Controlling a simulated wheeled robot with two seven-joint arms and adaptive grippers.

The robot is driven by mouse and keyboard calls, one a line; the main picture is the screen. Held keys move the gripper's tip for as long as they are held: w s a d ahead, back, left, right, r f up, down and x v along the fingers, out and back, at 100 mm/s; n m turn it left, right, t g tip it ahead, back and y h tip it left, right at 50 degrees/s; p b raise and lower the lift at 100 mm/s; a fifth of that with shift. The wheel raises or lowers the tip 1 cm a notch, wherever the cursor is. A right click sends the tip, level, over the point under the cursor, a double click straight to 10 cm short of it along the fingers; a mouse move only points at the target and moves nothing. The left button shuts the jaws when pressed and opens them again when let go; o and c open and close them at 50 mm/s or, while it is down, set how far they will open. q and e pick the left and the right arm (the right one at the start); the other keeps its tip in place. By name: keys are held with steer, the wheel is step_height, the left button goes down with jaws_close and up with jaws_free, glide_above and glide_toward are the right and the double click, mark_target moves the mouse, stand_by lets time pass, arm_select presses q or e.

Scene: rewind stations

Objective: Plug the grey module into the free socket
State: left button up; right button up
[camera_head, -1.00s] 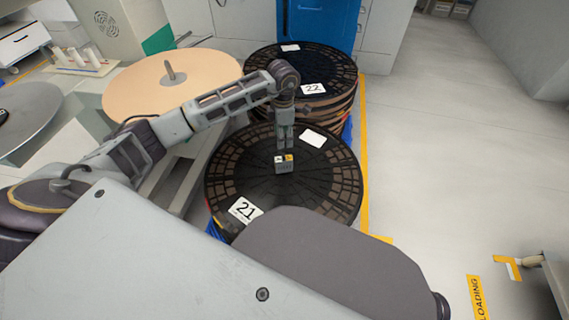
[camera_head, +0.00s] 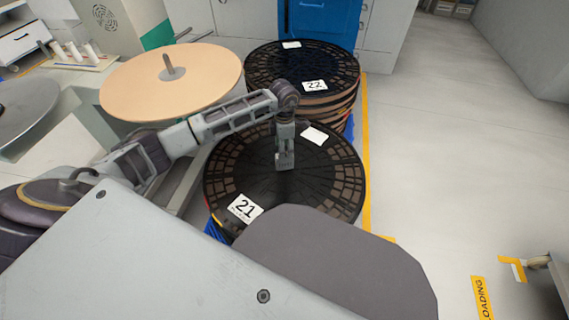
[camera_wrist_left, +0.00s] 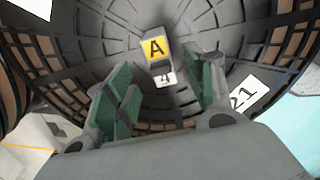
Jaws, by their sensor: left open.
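A small block with a yellow "A" label and a white "4" label (camera_wrist_left: 157,51) shows in the left wrist view; it looks like the grey module. It is on top of the black reel marked 21 (camera_head: 233,188). My left gripper (camera_head: 284,163) points down over this reel. In the left wrist view my left gripper (camera_wrist_left: 166,82) is open, with green pads. The block shows in the gap between its fingers, near the tips, and no grip on it shows. In the head view the block cannot be made out at the fingers. I see no free socket. My right gripper is out of view.
A second reel stack marked 22 (camera_head: 303,70) stands just behind. A tan disc with a spindle (camera_head: 172,82) is at the left, near my arm. A blue cabinet (camera_head: 320,22) is behind.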

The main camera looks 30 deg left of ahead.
arm_select(q)
steer(key=shift+f, duration=0.3)
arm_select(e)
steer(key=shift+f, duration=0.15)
arm_select(q)
steer(key=shift+d+f+b, duration=0.1)
steer(key=shift+f+b, duration=0.55)
steer(key=shift+f, duration=0.4)
step_height(320, 180, down, 2)
steer(key=shift+f+b, duration=0.1)
steer(key=shift+b, duration=0.45)
steer(key=shift+f, duration=0.4)
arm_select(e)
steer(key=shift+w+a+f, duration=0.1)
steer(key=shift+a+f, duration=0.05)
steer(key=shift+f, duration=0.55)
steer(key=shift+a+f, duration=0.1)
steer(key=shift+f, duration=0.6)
arm_select(q)
jaws_close()
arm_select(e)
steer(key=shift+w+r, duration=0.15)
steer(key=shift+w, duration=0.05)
arm_select(q)
steer(key=shift+r, duration=0.15)
